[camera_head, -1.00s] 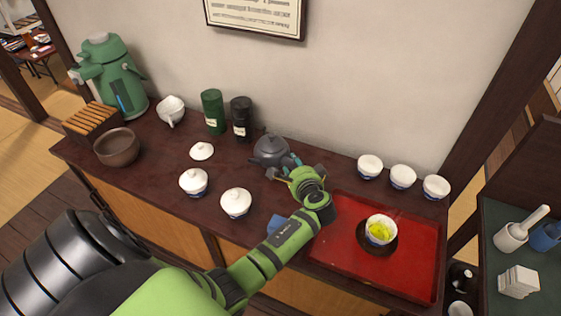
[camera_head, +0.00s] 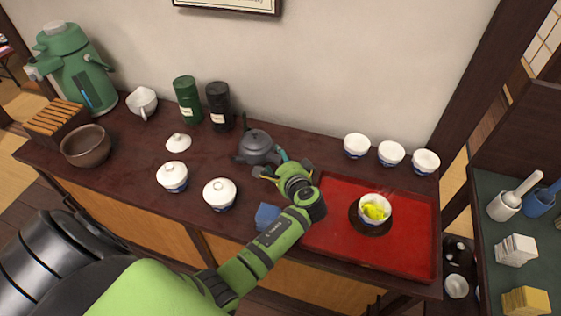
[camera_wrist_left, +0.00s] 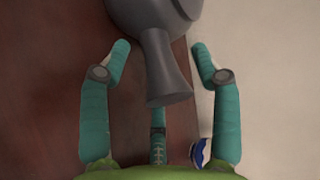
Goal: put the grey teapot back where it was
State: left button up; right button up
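The grey teapot (camera_head: 257,148) stands upright on the dark wooden counter, left of the red tray. My left gripper (camera_head: 273,167) is just right of it, with its teal fingers toward the pot. In the left wrist view, the teapot (camera_wrist_left: 152,14) is at the top and its tapered handle (camera_wrist_left: 168,75) points down between the fingers. The left gripper (camera_wrist_left: 160,58) is open, with a gap on both sides of the handle. My right gripper is not in view.
The red tray (camera_head: 410,255) holds a cup with yellow-green contents (camera_head: 375,209). White cups (camera_head: 390,153) stand behind it. Lidded cups (camera_head: 220,195) stand left of my arm. Dark and green canisters (camera_head: 219,108) stand near the wall. A blue item (camera_head: 266,216) is partly behind my arm.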

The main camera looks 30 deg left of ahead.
pick_arm(q)
jog(key=shift+r, duration=0.3)
jog(key=shift+s+d, duration=0.2)
jog(key=shift+d, duration=0.1)
jog(key=v, duration=1.1)
jog(key=shift+s+d+r, duration=0.1)
dwell(0.7)
